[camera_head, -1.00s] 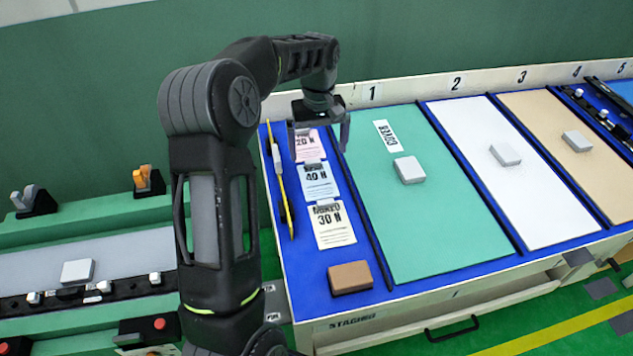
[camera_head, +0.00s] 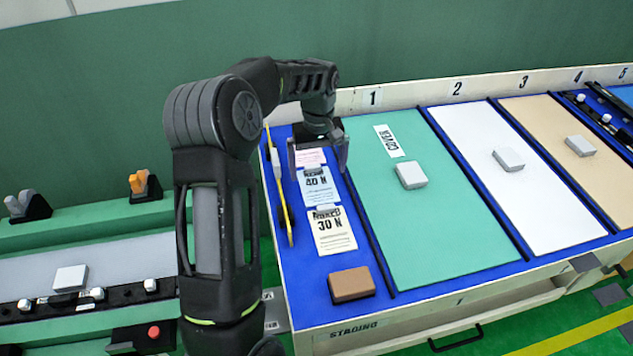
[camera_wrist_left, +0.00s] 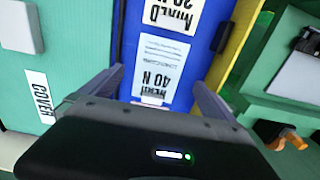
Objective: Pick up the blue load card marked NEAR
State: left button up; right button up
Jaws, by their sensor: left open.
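The blue load card (camera_head: 321,188) lies flat on the blue staging surface, between a pink card (camera_head: 311,156) and a cream 30 N card (camera_head: 330,235). It reads 40 N; its top word is not clearly legible. It also shows upside down in the left wrist view (camera_wrist_left: 163,65). My left gripper (camera_head: 318,166) is open and empty above the far end of the card row, partly covering the pink card. In the left wrist view its fingers (camera_wrist_left: 158,78) stand on either side of the blue card, apart from it. My right gripper is out of view.
A brown block (camera_head: 351,284) sits in front of the cards. A yellow strip with a grey part (camera_head: 281,190) stands along their left. A dark divider separates them from the green panel (camera_head: 440,220), which bears a grey block (camera_head: 410,175) and a COVER label (camera_head: 388,141).

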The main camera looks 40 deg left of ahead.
aim_at(318, 187)
pick_arm(q)
jog(key=shift+w+f+p, duration=0.1)
jog(key=shift+f+p, duration=0.4)
jog(key=shift+f, duration=2.1)
jog(key=c, duration=1.3)
jog(key=shift+o, duration=0.2)
notch_tip(318, 187, up, 10)
jog(key=shift+b, duration=0.45)
jog(key=shift+r, duration=0.1)
